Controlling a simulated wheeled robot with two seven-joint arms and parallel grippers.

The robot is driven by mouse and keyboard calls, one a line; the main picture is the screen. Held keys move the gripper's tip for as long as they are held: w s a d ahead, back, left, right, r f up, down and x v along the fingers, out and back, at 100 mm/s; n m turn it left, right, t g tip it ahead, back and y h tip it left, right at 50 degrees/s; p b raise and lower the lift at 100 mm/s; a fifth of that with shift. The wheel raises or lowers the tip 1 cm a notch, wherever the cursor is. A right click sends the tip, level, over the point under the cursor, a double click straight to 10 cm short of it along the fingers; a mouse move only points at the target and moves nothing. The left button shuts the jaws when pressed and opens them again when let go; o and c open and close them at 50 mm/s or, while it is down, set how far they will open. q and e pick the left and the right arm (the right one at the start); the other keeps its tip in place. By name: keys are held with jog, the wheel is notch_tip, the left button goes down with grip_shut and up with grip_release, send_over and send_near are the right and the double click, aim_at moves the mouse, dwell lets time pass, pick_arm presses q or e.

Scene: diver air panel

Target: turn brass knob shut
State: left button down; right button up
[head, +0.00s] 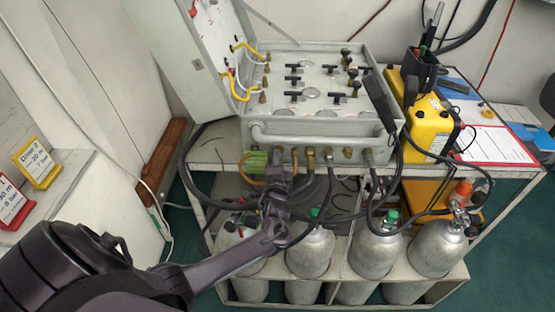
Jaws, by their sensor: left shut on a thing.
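The grey air panel case (320,130) stands open on a bench, with a row of brass fittings (310,157) along its lower front. My left arm comes in from the lower left, and my left gripper (278,160) is at the left end of this row. It is shut on what looks like the brass knob there. The gripper hides most of that knob, so its turn position cannot be read. A green part (254,163) shows just left of the gripper. My right gripper is not in view.
Dark hoses hang from the fittings near my gripper. Several grey cylinders (375,252) stand in a rack below. Yellow and red signs stand at the left.

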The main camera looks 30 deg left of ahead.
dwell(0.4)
pick_arm(q)
jog(key=c, duration=1.5)
grip_release()
jog(key=shift+d, duration=0.1)
jog(key=v, duration=0.7)
jog(key=shift+s+d+b, duration=0.2)
jog(key=shift+s+b, duration=0.15)
jog(key=shift+b, duration=0.05)
